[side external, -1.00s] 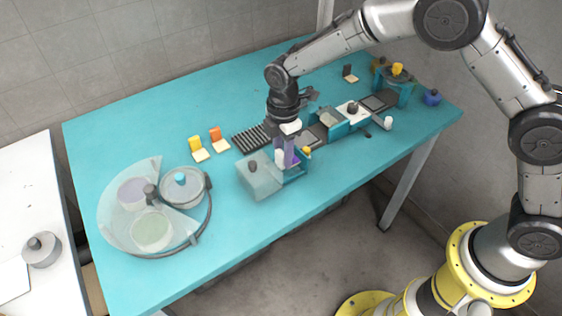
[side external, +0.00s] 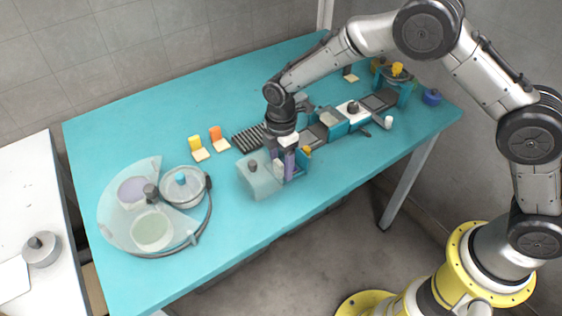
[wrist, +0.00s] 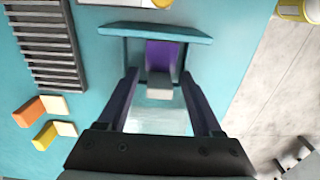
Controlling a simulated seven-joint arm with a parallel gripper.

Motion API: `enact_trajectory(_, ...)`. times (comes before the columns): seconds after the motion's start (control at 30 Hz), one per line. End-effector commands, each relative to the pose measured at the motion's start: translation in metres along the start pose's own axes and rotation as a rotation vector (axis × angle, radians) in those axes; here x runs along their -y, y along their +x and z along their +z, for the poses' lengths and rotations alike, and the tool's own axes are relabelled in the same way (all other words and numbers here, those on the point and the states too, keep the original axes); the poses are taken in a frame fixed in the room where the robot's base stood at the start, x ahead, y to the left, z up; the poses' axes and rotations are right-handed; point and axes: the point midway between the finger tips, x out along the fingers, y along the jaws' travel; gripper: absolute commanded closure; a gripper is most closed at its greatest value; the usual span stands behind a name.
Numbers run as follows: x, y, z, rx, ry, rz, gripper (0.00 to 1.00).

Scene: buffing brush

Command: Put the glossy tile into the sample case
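My gripper (side external: 283,172) points down over a teal-walled holder (side external: 301,173) near the front edge of the table. In the wrist view my gripper (wrist: 160,85) has its two fingers apart. A purple piece (wrist: 162,54) with a pale grey block (wrist: 160,93) at its near end lies between the fingertips. I see a narrow gap at the left finger; contact at the right finger is unclear. A teal bar (wrist: 155,31) crosses just beyond the tips. I cannot tell which piece is the glossy tile, nor which holder is the sample case.
A clear box with a dark knob (side external: 260,176) stands directly left of my gripper. A black ribbed rack (side external: 249,138) and orange (side external: 216,133) and yellow (side external: 195,144) pieces lie behind. A round clear-covered unit (side external: 152,230) is left.

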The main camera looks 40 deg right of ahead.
Motion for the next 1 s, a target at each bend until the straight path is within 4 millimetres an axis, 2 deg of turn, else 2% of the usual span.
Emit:
enact_trajectory(0.23, 0.0, -0.001, 0.0, 0.0, 0.0, 0.001, 0.34)
enact_trajectory(0.37, -0.001, -0.012, 0.0, -0.001, 0.0, 0.003, 0.34)
enact_trajectory(0.8, -0.001, -0.096, 0.0, -0.001, 0.0, 0.004, 0.34)
enact_trajectory(1.0, 0.0, -0.118, 0.0, 0.0, 0.0, 0.001, 0.34)
